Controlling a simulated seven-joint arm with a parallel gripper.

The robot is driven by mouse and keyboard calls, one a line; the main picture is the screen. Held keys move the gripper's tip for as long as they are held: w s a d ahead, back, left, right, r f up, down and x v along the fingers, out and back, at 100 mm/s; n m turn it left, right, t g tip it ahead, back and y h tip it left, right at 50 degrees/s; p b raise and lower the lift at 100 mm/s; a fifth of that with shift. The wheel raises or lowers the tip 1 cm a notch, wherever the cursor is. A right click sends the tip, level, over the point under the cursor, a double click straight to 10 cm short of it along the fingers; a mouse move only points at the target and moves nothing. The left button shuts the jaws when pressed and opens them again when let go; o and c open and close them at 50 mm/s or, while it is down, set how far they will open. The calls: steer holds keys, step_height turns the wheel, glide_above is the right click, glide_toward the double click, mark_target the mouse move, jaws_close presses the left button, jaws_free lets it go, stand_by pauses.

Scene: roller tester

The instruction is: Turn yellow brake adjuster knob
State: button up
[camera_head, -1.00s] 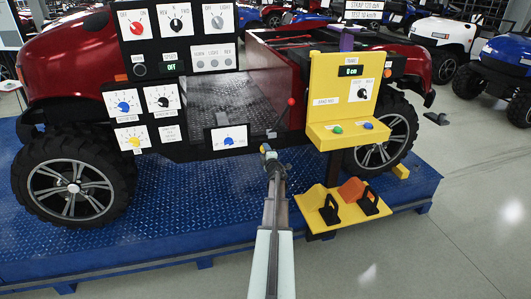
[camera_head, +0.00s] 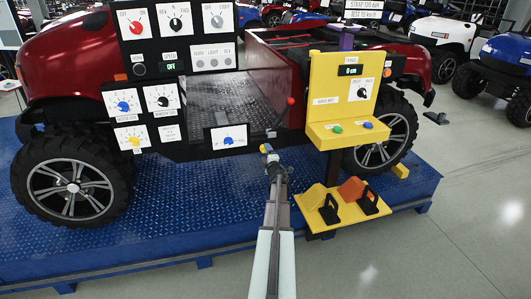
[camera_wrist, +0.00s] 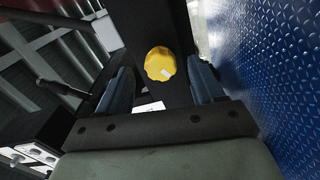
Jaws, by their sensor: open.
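The yellow knob (camera_wrist: 160,63) shows in the wrist view, round with a scalloped edge and a white mark, on a dark upright bar. My gripper (camera_wrist: 162,84) is open, with one blue-grey finger on each side of the knob's line. The knob appears ahead of the fingers, and I cannot tell if they touch it. In the head view my gripper (camera_head: 268,153) is low in front of the red vehicle, left of the yellow console. I cannot clearly make out this knob there. Another yellow knob (camera_head: 135,141) sits on the lower left dial panel.
The yellow console (camera_head: 340,100) stands to the right, with yellow and orange pedals (camera_head: 318,200) below it. A lever with a red ball (camera_head: 291,101) is above my gripper. Dark dial panels are at the left. The blue diamond-plate platform (camera_head: 220,190) lies below.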

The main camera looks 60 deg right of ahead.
steer(key=v, duration=1.1)
